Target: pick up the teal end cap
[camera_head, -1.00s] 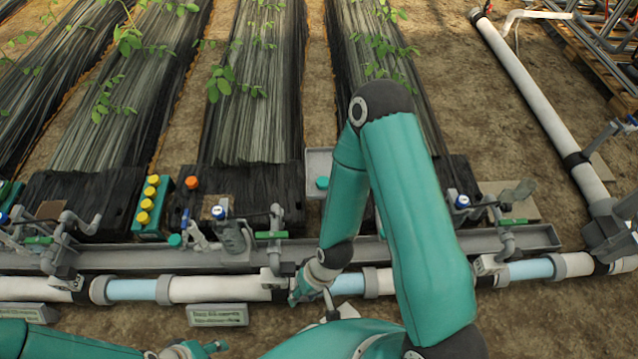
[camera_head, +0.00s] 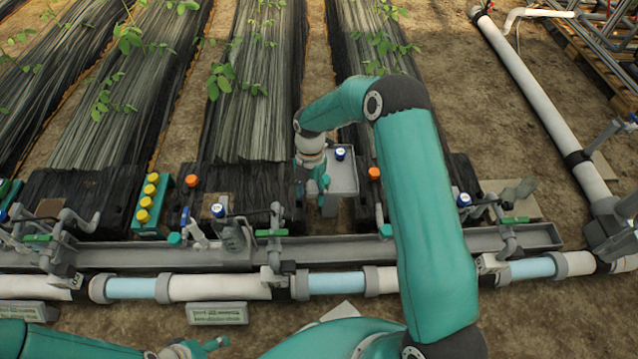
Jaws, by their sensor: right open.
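My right gripper (camera_head: 317,190) is open at the left edge of a small grey tray (camera_head: 345,182), fingers pointing down. The teal end cap lay in this tray's left part a second ago. The gripper now covers that spot, and I cannot tell the cap from the teal fingers there. I see nothing clearly held. Other small teal caps show at the rail, one on the left (camera_head: 175,239) and one right of the tray (camera_head: 386,231). My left gripper (camera_head: 208,347) is low at the bottom edge, its jaws too small to read.
A blue-topped cap (camera_head: 340,153) is in the tray, and an orange one (camera_head: 374,173) stands right of it. A teal block with yellow caps (camera_head: 150,208) stands left. The grey rail (camera_head: 330,255) and white pipe (camera_head: 215,288) run across in front.

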